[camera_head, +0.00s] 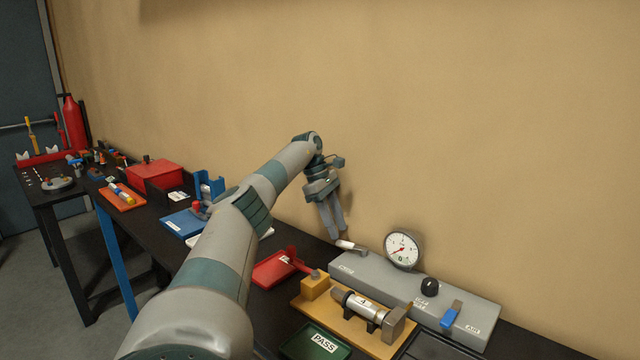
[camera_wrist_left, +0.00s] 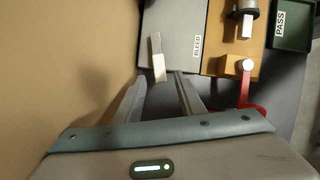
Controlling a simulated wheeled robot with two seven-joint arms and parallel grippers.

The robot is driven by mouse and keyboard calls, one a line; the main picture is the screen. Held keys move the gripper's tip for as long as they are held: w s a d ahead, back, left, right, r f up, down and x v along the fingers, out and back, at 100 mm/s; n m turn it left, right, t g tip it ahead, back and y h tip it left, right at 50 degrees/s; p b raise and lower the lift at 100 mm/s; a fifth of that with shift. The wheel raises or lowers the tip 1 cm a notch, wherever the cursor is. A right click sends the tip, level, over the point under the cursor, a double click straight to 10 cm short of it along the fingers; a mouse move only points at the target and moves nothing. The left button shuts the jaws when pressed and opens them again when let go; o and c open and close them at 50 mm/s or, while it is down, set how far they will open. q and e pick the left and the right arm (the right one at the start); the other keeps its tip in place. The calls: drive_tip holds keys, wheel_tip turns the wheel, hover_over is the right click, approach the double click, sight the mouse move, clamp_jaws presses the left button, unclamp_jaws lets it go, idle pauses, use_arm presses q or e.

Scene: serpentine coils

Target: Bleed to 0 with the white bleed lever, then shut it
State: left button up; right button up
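The white bleed lever (camera_head: 346,245) is at the left end of the grey panel (camera_head: 375,283). In the left wrist view the lever (camera_wrist_left: 158,62) points toward my gripper, near the BLEED label (camera_wrist_left: 197,46). My left gripper (camera_head: 341,235) is at the lever, pointing down. In the left wrist view its two fingers (camera_wrist_left: 160,82) are apart, with the lever's free end between or just in front of their tips; contact cannot be told. The round gauge (camera_head: 403,249) on the panel has a red needle pointing lower left; its number is too small to read. My right gripper is not in view.
The panel also has a black knob (camera_head: 430,287) and a blue lever (camera_head: 451,313) by an AIR label. In front are an amber fixture (camera_head: 315,287) holding a metal cylinder (camera_head: 362,306), a red tray (camera_head: 271,269) and a green PASS tray (camera_head: 316,344). The wall is close behind.

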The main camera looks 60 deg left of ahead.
use_arm(q)
drive_tip(key=p+v, duration=0.5)
drive_tip(key=v, duration=0.9)
drive_tip(key=shift+r, duration=0.2)
drive_tip(key=shift+d, duration=0.1)
